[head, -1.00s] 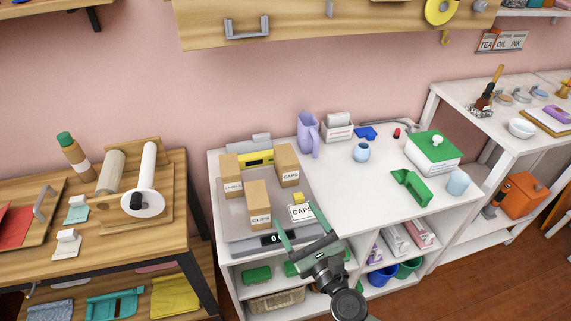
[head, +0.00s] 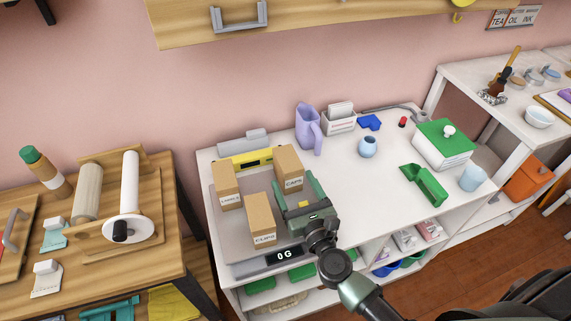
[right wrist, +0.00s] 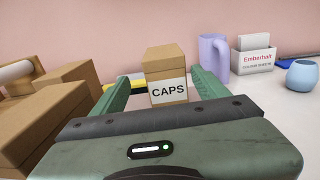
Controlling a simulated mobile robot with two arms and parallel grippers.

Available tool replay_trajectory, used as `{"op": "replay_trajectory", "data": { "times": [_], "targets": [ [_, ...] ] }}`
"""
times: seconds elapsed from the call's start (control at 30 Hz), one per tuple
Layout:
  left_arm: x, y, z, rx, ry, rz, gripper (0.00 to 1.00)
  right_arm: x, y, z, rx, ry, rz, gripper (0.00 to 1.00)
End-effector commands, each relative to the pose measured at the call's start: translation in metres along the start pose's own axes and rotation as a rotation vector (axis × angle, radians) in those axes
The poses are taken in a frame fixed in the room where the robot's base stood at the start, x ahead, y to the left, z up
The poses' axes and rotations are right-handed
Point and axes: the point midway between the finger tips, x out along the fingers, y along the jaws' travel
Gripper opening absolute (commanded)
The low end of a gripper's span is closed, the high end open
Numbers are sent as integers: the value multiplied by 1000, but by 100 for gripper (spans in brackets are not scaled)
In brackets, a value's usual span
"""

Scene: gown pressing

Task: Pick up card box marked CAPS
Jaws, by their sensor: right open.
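The card box marked CAPS (head: 289,164) is a brown upright carton with a white label. It stands at the back right of a grey platform (head: 232,240) on the white counter. In the right wrist view the CAPS box (right wrist: 166,62) stands upright between the finger ends or just beyond them, with a gap on each side. My right gripper (head: 292,174) is open and low over the platform, its green fingers pointing at the box. My left gripper is not in view.
A box marked CLIPS (head: 261,217) and another labelled box (head: 226,184) stand left of the gripper. A scale display (head: 284,256) reads 0 G. A purple jug (head: 308,130) and a white card holder (head: 339,120) stand behind right. The counter's middle is clear.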

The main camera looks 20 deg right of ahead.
Motion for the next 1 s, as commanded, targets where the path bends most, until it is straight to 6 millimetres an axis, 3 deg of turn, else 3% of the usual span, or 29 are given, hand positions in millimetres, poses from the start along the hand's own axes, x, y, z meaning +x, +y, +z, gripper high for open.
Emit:
{"op": "replay_trajectory", "data": {
  "times": [0.2, 0.37, 0.5, 0.8, 0.87, 1.0],
  "targets": [
    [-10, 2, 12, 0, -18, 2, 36, 26, -2, 8, -1, -3, 1, 75],
    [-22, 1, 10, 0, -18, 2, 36, 48, -8, 19, -3, -4, 1, 75],
    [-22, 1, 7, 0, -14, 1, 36, 66, -8, 16, -1, -2, 0, 75],
    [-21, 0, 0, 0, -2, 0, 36, 71, -8, 14, 0, -1, 0, 75],
    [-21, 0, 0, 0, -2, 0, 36, 71, -8, 14, 0, -1, 0, 61],
    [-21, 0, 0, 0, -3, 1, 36, 71, -8, 14, 0, -1, 0, 22]
  ]
}}
